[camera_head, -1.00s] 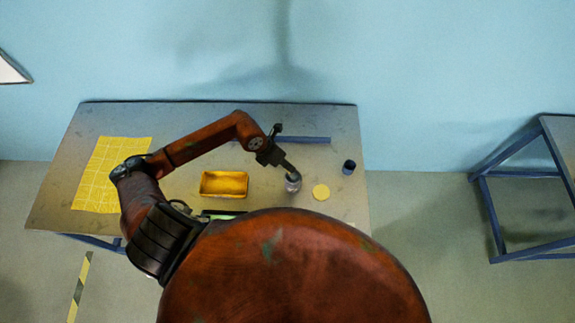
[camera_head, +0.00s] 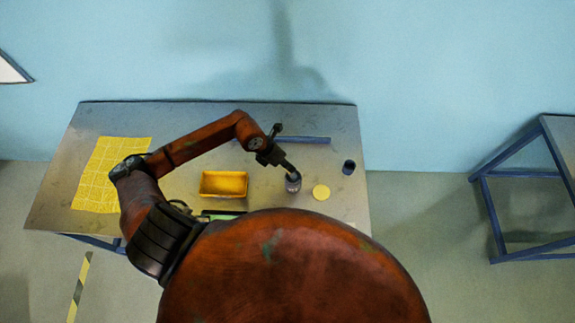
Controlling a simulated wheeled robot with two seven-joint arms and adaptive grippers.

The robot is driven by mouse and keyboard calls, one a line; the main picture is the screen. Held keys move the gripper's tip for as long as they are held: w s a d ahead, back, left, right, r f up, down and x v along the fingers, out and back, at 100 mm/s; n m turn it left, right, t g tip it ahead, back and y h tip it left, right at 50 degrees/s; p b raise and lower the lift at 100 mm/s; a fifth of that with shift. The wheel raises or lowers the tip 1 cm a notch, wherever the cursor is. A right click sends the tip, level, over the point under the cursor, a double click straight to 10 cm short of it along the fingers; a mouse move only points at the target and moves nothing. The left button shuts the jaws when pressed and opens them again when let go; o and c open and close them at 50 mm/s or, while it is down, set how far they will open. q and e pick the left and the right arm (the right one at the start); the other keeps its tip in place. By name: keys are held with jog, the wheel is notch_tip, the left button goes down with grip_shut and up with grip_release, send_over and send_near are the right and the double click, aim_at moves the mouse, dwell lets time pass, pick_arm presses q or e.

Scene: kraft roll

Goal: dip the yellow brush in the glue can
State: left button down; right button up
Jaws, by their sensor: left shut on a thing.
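My left gripper (camera_head: 289,166) reaches down from the upper left over a small grey can (camera_head: 293,186), which I take for the glue can. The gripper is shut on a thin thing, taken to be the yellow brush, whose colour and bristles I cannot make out. Its lower end is hidden at the can's mouth, so I cannot tell how deep it sits. The can stands upright on the metal table (camera_head: 190,120). My right gripper is not in view.
A yellow tray (camera_head: 223,196) lies left of the can. A flat yellow disc (camera_head: 321,192) and a dark blue cup (camera_head: 349,168) are to its right. A blue bar (camera_head: 305,140) lies behind. A yellow gridded sheet (camera_head: 105,180) covers the table's left. My body hides the front.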

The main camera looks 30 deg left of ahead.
pick_arm(q)
jog(key=shift+s, duration=0.1)
jog(key=shift+r+p, duration=2.05)
jog(key=shift+r, duration=1.45)
